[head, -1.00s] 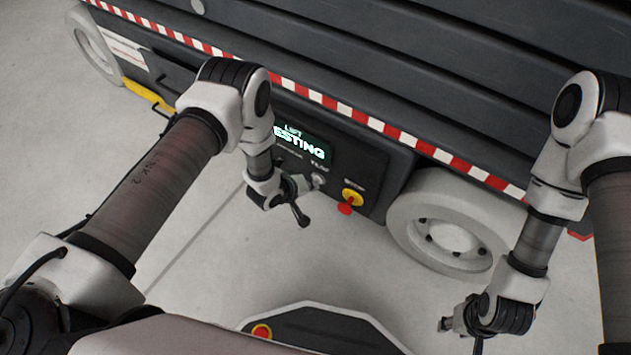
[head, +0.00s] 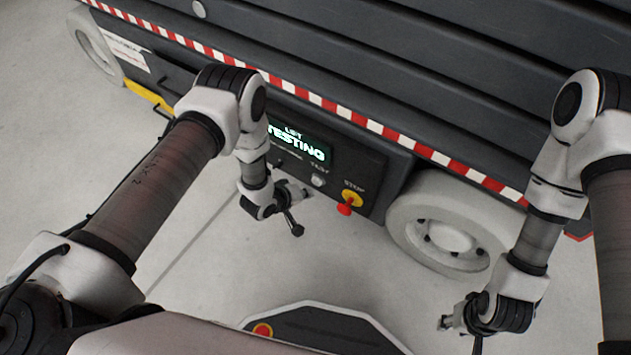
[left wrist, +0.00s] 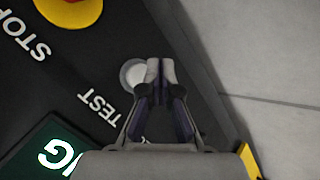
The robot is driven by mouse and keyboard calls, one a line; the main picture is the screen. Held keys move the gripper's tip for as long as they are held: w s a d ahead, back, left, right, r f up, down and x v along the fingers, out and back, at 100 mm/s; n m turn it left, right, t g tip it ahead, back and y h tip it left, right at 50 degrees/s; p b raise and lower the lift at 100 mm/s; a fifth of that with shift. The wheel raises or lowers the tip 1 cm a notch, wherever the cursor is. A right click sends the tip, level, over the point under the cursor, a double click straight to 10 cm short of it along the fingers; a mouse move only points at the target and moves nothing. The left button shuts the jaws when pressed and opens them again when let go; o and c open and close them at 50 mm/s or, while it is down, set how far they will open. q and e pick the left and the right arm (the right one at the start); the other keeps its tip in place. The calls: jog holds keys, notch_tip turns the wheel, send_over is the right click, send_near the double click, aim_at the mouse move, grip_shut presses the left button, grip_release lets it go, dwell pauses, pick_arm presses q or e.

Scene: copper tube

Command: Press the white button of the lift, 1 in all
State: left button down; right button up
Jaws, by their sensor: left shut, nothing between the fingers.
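The white button (head: 318,180) is a small round knob under the word TEST on the lift's dark control panel (head: 372,180). It also shows in the left wrist view (left wrist: 131,74), where the fingertips partly cover its right edge. My left gripper (head: 306,192) is shut and empty, just below and left of the button in the head view. Its closed fingertips (left wrist: 160,70) lie beside the button in the wrist view. I cannot tell the gap to the panel. My right gripper (head: 444,322) is low at the right, away from the panel; its fingers are too small to judge.
A red stop knob (head: 345,209) on a yellow base sits right of the button. A lit green-and-white display (head: 300,143) reads LIFT TESTING. The lift's wheel (head: 445,222) stands to the right. The pale floor (head: 215,270) is clear.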

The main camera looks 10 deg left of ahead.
pick_arm(q)
jog(key=s, duration=0.2)
jog(key=s+a+p, duration=0.1)
jog(key=s, duration=0.1)
jog(key=shift+a+p, duration=0.2)
jog(key=shift+p, duration=0.1)
dwell(0.5)
